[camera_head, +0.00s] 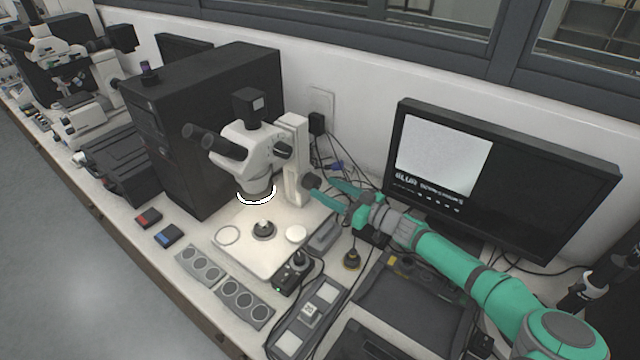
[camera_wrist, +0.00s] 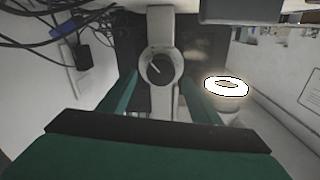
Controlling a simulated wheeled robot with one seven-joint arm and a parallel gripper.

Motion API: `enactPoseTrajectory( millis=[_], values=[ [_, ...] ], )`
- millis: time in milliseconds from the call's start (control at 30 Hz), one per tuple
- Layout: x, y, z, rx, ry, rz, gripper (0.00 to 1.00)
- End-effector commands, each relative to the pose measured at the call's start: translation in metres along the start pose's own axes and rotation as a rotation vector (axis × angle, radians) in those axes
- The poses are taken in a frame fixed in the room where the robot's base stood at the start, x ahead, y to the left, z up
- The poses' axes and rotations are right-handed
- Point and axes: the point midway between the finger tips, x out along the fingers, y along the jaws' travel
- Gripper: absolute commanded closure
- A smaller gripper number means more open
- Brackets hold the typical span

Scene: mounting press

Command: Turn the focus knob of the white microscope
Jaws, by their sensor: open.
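The white microscope (camera_head: 243,148) stands on a pale base plate, with a glowing ring light under its head. Its focus knob (camera_head: 311,181) is a dark round knob low on the column, facing my arm. In the wrist view the knob (camera_wrist: 160,68) shows a pale pointer line slanting to the upper left. My gripper (camera_head: 321,185) is open, its teal fingers reaching toward the knob from the right. In the wrist view my gripper (camera_wrist: 160,82) has one finger on each side of the knob, with gaps showing. I cannot tell how deep the knob sits between the fingertips.
A monitor (camera_head: 540,185) behind my arm shows a pale blank picture and a "BLUR" readout. A black computer case (camera_head: 190,110) stands left of the microscope. A small control box (camera_head: 293,275) and a keypad (camera_head: 310,308) lie in front. Cables hang behind the column.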

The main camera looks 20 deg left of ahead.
Motion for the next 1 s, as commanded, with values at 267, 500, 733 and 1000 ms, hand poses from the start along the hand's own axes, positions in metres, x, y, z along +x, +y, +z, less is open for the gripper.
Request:
enactPoseTrajectory(
  millis=[267,500,733,1000],
  values=[
    [0.031,0.000,0.000,-0.001,0.000,0.000,0.42],
    [0.035,0.000,0.000,-0.001,0.000,0.000,0.42],
    [0.035,0.000,0.000,-0.001,0.000,0.000,0.71],
    [0.035,0.000,0.000,-0.008,0.000,0.000,0.83]
  ],
)
